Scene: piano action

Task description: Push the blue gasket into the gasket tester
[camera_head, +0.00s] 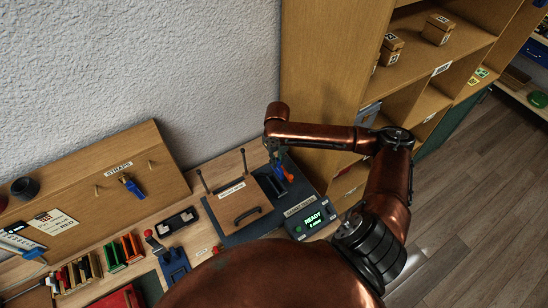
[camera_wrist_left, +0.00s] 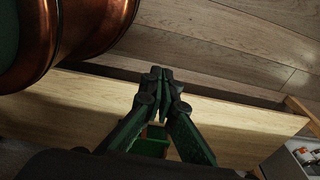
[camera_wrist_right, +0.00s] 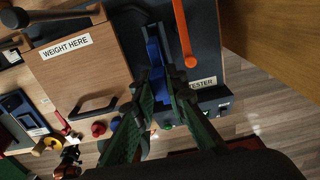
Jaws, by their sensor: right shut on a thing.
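The gasket tester (camera_head: 312,219) is a dark unit with a green display that reads READY. In the right wrist view its label (camera_wrist_right: 201,82) shows partly, ending in TESTER. My right gripper (camera_wrist_right: 163,77) is shut on the blue gasket (camera_wrist_right: 156,58), over the tester's dark plate. The gasket lines up with a dark slot part; the fingers hide how far in it sits. In the head view my right gripper (camera_head: 278,160) is small and partly hidden by the arm. My left gripper (camera_wrist_left: 160,72) is shut and empty, away from the tester.
A wooden board labelled WEIGHT HERE (camera_wrist_right: 65,47) with a black handle lies beside the tester. An orange-ended lever (camera_wrist_right: 187,45) stands close to my right fingers. A wooden shelf (camera_head: 330,70) rises behind. A STRAPS board (camera_head: 90,190) and several small tools fill the left.

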